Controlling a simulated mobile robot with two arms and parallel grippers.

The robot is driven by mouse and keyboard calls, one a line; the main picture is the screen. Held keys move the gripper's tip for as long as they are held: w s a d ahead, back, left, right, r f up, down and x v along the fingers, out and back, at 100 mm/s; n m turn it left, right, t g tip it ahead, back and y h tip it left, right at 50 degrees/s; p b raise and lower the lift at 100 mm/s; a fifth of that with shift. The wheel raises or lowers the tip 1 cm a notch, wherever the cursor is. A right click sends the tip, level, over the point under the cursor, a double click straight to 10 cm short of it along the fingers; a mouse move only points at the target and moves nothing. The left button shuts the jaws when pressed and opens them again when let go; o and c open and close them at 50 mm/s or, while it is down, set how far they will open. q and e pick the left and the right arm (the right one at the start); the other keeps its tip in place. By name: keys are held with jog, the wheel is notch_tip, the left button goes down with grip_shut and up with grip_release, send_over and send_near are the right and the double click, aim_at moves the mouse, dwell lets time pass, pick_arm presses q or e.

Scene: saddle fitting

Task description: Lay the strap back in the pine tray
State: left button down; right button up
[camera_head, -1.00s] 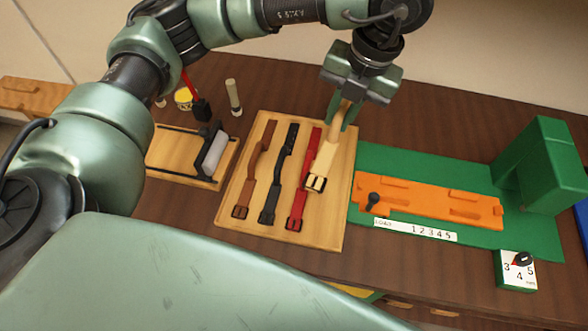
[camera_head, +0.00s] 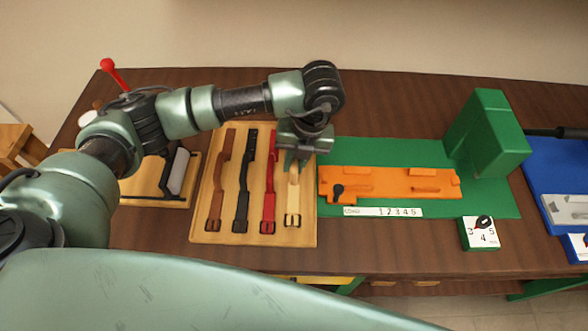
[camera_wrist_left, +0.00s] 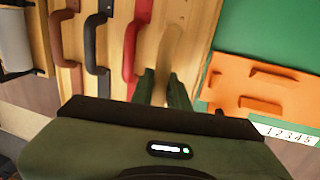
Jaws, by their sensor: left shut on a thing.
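The cream strap (camera_head: 292,208) with a dark buckle is at the right end of the row of straps, over the pine tray (camera_head: 208,231). Its buckle end points to the front, in line with the others. My left gripper (camera_head: 297,164) is shut on its far part, which the gripper and wrist mostly hide in the head view. In the left wrist view the cream strap (camera_wrist_left: 169,45) runs up from between the fingers (camera_wrist_left: 166,88), beside the red strap. I cannot tell whether it touches the tray floor. My right gripper is not in view.
Brown (camera_head: 217,190), black (camera_head: 243,190) and red (camera_head: 270,190) straps lie in the tray. A green base with an orange fixture (camera_head: 390,184) is close on the right, with a green block (camera_head: 490,135) beyond. A roller stand (camera_head: 178,172) is on the left.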

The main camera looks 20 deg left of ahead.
pick_arm(q)
notch_tip(320, 180, down, 4)
jog(key=shift+r+p, duration=0.15)
jog(key=shift+p, duration=0.3)
jog(key=shift+f, duration=0.35)
jog(key=shift+f, duration=0.1)
jog(key=c, duration=1.4)
grip_release()
jog(key=shift+o, duration=0.2)
